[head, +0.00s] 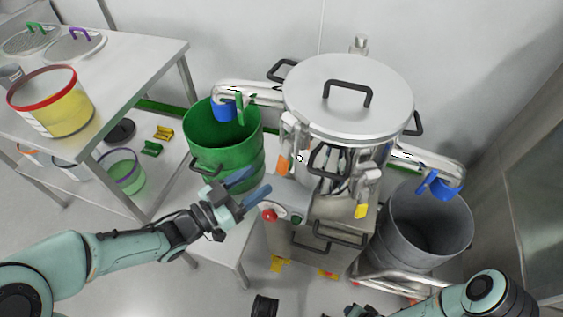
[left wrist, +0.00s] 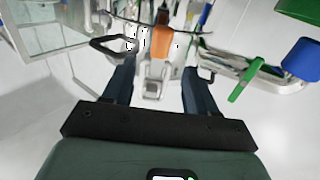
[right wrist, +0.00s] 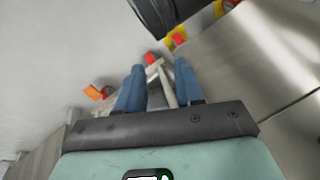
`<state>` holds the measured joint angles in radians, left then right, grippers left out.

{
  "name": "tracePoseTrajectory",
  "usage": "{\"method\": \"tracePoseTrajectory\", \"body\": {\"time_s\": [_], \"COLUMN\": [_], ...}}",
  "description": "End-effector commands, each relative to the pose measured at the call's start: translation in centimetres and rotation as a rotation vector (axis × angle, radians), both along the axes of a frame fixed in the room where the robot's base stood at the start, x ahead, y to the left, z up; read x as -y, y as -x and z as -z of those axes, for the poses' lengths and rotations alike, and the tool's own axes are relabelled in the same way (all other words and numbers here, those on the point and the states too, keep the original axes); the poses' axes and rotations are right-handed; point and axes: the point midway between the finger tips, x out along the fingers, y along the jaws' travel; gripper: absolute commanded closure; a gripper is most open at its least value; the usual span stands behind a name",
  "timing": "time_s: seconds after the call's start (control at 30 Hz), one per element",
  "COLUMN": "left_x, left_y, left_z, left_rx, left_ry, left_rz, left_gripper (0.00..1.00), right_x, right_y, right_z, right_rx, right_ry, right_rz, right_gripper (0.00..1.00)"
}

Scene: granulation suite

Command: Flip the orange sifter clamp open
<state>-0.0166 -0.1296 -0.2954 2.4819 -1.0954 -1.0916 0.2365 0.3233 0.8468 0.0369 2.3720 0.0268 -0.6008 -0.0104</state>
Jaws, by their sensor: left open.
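The orange clamp handle (head: 283,164) hangs on the left front of the steel sifter (head: 345,90), below its lid rim. In the left wrist view the orange handle (left wrist: 162,49) shows ahead, between and beyond the fingertips, with a silver bracket below it. My left gripper (head: 253,187) is open and empty, left of and below the orange handle and apart from it. A yellow clamp handle (head: 361,211) hangs on the sifter's front right. My right gripper (right wrist: 158,80) is open in the right wrist view, low near the floor, with pale frame bars beyond its fingers.
A green bin (head: 226,150) stands under the left blue-ended spout, and a grey bin (head: 425,228) under the right one. A steel table (head: 130,75) with tubs is at left. A control box with a red button (head: 269,215) sits below the orange handle.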

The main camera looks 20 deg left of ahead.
Motion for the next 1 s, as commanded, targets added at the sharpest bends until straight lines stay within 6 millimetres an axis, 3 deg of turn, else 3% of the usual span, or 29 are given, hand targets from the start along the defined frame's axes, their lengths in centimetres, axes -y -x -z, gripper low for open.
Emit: {"method": "tracePoseTrajectory", "body": {"time_s": [0.2,0.4,0.87,1.0], "left_x": [2.8,4.4,5.0,5.0], "left_y": [-4.0,-6.4,-7.5,-7.4], "left_z": [0.2,0.2,0.1,0.1], "left_rx": [-0.002,-0.002,-0.002,-0.002], "left_ry": [-0.001,0.0,0.0,0.0], "left_rz": [0.004,0.002,-0.001,-0.001], "left_gripper": [0.43,0.43,0.43,0.88], "right_x": [0.3,0.4,0.5,0.5], "right_y": [0.1,1.0,1.3,1.3], "right_z": [1.1,1.8,2.0,2.0], "right_rx": [-0.009,-0.037,-0.049,-0.049], "right_ry": [0.004,0.003,0.003,0.003], "right_rz": [0.006,0.006,0.007,0.007], "right_gripper": [0.64,0.64,0.64,0.64]}}
